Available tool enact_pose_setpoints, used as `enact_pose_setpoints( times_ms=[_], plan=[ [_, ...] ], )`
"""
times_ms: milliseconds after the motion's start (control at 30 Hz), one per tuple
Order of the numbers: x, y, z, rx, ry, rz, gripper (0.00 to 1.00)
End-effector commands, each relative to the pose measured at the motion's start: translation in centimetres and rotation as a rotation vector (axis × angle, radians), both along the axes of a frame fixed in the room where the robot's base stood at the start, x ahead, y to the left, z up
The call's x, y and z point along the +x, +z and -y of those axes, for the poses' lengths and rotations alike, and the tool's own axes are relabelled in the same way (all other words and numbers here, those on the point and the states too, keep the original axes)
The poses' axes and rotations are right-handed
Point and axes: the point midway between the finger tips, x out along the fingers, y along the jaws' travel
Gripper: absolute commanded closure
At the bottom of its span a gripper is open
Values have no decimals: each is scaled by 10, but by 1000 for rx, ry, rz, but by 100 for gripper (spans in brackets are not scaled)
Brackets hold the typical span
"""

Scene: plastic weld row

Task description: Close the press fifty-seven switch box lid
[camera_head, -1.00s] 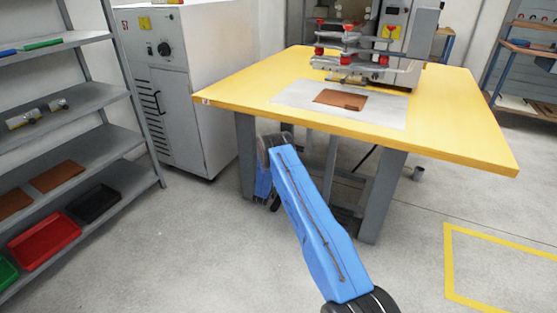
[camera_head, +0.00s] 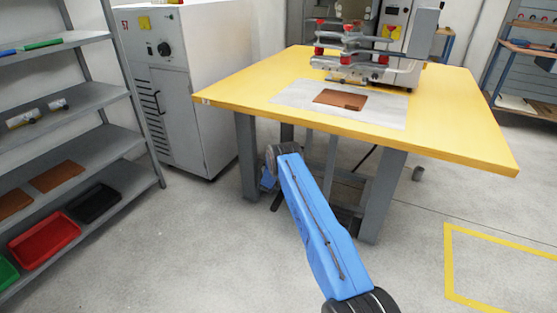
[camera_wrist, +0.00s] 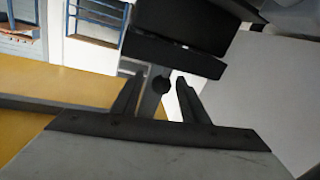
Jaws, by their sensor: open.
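The press (camera_head: 368,60) stands at the back of the yellow table in the head view. At its right is a dark-faced box with a yellow plate (camera_head: 391,32). A grey panel (camera_head: 425,32) stands out from this box's right side; it looks like an open lid, but I cannot be sure. My gripper (camera_wrist: 160,80) shows only in the wrist view, its two dark fingers apart. A dark box-like part (camera_wrist: 180,40) and a small dark knob lie beyond the fingers. I cannot tell whether they touch. My arm hides the gripper in the head view.
The yellow table (camera_head: 470,120) bears a pale sheet (camera_head: 385,110) with a brown piece (camera_head: 340,98). A white cabinet (camera_head: 190,80) stands at left, beside a grey shelf (camera_head: 90,100) with trays. The floor at right is clear, with yellow marking (camera_head: 447,265).

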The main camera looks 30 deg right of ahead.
Motion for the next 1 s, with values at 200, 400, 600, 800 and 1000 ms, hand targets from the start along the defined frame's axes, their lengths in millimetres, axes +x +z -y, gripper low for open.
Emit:
enact_pose_setpoints(
  times_ms=[200, 400, 600, 800, 1000],
  plan=[
    [0, 0, 0, 0, -1, 0, 100],
    [-2, -7, -1, 1, -1, -1, 100],
    [-4, -10, -2, 2, -2, -4, 100],
    [-4, -10, -2, 2, -1, -4, 59],
    [-3, -9, -2, 1, 0, -2, 59]
  ],
)
